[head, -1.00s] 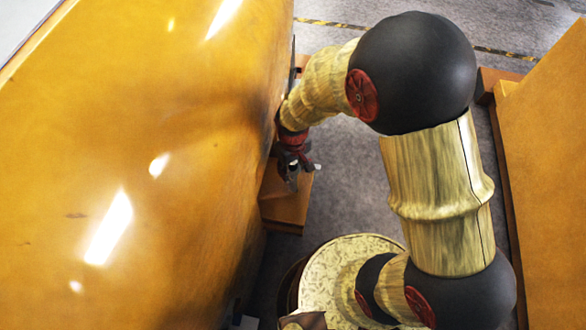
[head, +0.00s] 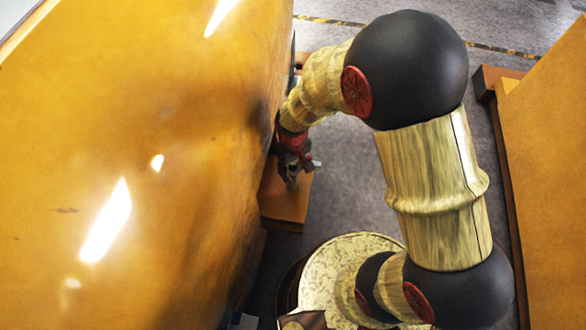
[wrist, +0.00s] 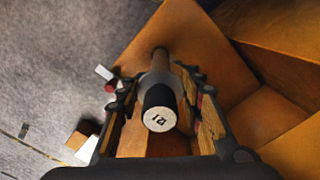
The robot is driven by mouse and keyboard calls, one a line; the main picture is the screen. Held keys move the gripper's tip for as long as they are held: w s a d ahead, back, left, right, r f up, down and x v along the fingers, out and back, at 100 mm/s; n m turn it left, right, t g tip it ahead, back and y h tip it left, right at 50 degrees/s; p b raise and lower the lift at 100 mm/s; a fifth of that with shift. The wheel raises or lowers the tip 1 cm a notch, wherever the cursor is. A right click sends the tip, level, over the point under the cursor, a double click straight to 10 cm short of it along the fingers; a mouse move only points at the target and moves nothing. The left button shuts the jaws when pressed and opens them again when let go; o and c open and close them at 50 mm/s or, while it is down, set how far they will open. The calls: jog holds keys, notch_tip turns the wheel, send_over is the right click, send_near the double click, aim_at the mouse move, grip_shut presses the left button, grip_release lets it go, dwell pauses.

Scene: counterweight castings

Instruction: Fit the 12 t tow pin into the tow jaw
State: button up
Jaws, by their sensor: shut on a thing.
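The 12 t tow pin (wrist: 160,88) shows in the wrist view as a grey shaft with a black collar and a pale end face marked 12 t. My gripper (wrist: 160,112) is shut on it, with a finger on either side; in the head view my gripper (head: 292,180) is beside the large yellow casting. The pin's far end meets the orange tow jaw (wrist: 200,38) at a dark spot; I cannot tell whether it is inside a hole or just in front of it. In the head view the jaw (head: 285,208) is an orange block below my gripper.
The large yellow casting (head: 120,130) fills the left of the head view, close to my gripper. Another orange casting (head: 550,150) stands at the right. Grey floor (head: 355,180) lies open between them, with a yellow-black stripe (head: 345,24) at the back.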

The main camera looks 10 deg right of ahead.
aim_at(293, 186)
jog(key=shift+w+f+b, duration=0.1)
jog(key=shift+f+b, duration=3.65)
jog(key=shift+f, duration=2.35)
jog(key=o, duration=1.3)
jog(key=shift+o, duration=0.7)
jog(key=shift+f, duration=0.1)
notch_tip(293, 186, up, 12)
jog(key=shift+r, duration=0.1)
